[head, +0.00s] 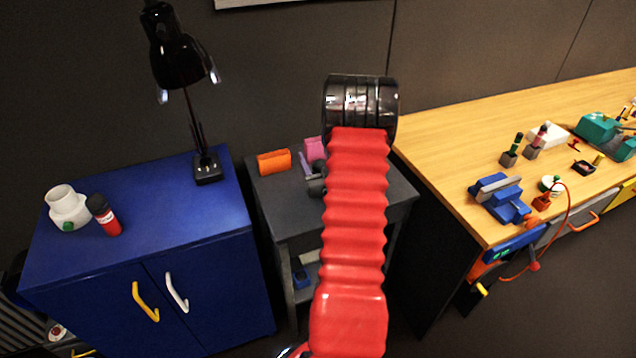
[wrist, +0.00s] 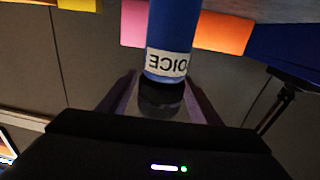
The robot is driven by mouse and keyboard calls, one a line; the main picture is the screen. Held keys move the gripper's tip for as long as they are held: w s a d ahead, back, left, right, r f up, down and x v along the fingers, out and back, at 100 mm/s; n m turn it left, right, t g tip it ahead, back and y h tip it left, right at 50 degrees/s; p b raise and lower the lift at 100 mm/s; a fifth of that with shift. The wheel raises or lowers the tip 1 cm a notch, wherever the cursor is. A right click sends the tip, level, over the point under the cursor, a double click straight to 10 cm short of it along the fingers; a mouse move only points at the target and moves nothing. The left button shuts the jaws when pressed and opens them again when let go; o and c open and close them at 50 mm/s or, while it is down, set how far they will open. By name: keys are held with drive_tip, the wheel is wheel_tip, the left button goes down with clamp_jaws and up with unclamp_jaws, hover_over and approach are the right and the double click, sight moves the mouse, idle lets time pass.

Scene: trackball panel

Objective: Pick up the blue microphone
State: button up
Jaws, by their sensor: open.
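The blue microphone (wrist: 172,30) shows in the wrist view as a blue cylinder with a white label reading "VOICE", mirrored or upside down, and a dark end. My gripper (wrist: 161,95) is open, with one finger on each side of the dark end. I cannot tell whether either finger touches it. In the head view my red arm hides the microphone and most of the gripper, above the dark grey side table (head: 385,205); only a bit of the gripper shows left of the arm.
An orange block (head: 274,161) and a pink block (head: 315,148) stand close by on the side table. The blue cabinet (head: 190,225) at left bears a lamp (head: 180,60), a white jar (head: 67,208) and a red-and-black cylinder (head: 106,217). The wooden workbench (head: 450,150) at right bears several tools.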

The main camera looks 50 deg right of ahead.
drive_tip(key=shift+c, duration=0.2)
idle(0.3)
clamp_jaws()
idle(0.5)
